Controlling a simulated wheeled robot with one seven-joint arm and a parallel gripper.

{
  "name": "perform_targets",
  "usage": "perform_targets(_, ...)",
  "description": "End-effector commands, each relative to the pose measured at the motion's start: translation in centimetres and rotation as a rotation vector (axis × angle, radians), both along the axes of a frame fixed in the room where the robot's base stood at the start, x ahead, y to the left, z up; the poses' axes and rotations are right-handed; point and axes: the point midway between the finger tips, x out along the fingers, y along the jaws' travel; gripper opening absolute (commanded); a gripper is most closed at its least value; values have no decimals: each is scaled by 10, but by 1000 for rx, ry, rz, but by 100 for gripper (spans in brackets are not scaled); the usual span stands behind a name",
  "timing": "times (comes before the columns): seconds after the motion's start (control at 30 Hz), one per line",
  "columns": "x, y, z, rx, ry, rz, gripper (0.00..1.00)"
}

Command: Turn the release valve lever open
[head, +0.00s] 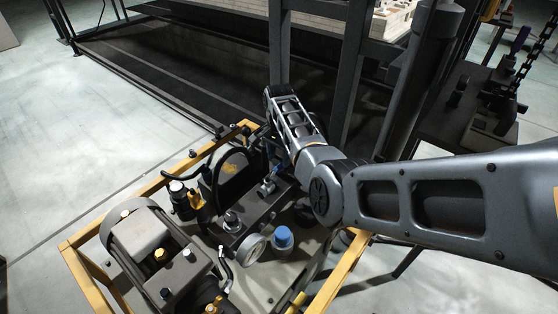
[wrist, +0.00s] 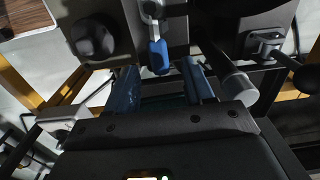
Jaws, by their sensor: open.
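The release valve lever (wrist: 158,58) shows in the wrist view as a short blue handle on a silver pivot. It points down in the picture from a dark block. My gripper (wrist: 160,74) is open, with one finger on each side of the blue handle's lower end. A gap shows between the handle and each finger, and I cannot see contact. In the head view my arm reaches over the hydraulic unit (head: 230,225), and the wrist hides most of the fingers and the lever.
A black round knob (wrist: 95,40) sits left of the lever, and a silver fitting with a black ball handle (wrist: 300,78) sits right. A yellow frame (head: 92,272) surrounds the unit, which carries a gauge (head: 250,249) and blue cap (head: 283,238). Dark posts stand close behind my wrist.

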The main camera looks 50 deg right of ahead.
Motion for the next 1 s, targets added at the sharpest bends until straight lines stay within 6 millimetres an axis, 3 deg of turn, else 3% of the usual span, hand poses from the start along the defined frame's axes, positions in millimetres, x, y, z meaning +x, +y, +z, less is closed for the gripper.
perform_targets(0.1,0,0,22,-2,-3,0,52)
perform_targets(0.3,0,0,42,-1,-1,1,52)
perform_targets(1.0,0,0,45,0,1,0,52)
